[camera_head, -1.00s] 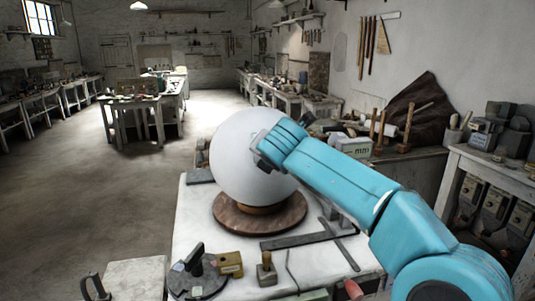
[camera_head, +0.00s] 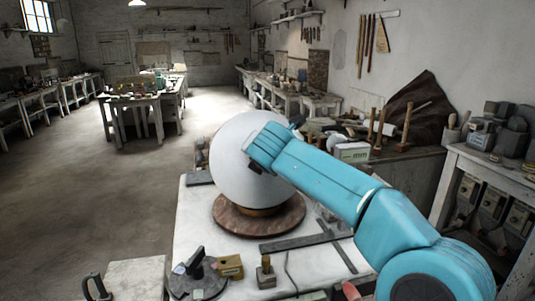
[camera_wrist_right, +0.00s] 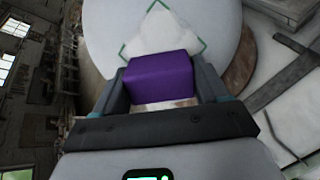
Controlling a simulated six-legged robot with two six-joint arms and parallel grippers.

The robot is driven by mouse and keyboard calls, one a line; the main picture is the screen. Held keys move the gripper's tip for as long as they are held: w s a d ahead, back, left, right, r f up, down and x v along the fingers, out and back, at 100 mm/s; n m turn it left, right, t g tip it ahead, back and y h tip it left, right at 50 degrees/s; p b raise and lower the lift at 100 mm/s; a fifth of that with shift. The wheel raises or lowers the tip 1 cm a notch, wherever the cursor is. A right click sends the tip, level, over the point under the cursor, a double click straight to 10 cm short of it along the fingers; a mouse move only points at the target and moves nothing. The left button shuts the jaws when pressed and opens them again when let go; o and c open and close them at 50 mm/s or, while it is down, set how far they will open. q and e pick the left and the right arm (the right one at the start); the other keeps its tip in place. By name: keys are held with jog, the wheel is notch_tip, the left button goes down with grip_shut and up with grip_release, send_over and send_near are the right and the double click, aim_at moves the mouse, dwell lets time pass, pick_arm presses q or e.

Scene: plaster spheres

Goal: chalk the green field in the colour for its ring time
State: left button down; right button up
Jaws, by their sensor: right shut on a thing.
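A large white plaster sphere (camera_head: 232,165) stands on a round brown wooden base (camera_head: 235,219) on a white table. In the right wrist view the sphere (camera_wrist_right: 100,25) fills the upper middle. A field with a green outline (camera_wrist_right: 160,35) shows on it, pale inside where I can see it. My right gripper (camera_head: 253,158) is at the sphere's right front side. It is shut on a purple block (camera_wrist_right: 160,77), which covers the field's lower part. I cannot tell whether the block touches the sphere. My left gripper is not in view.
The white table (camera_head: 195,225) carries a dark flat square tool (camera_head: 295,241) right of the base. A round dark plate (camera_head: 195,282), a brass block (camera_head: 230,267) and a wooden-handled stamp (camera_head: 265,272) stand at its front. A cluttered bench (camera_head: 415,165) is at the right.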

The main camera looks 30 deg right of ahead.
jog(key=shift+w+a+r+p, duration=0.35)
jog(key=shift+a+r+p, duration=0.05)
jog(key=shift+r, duration=0.05)
jog(key=shift+f, duration=0.15)
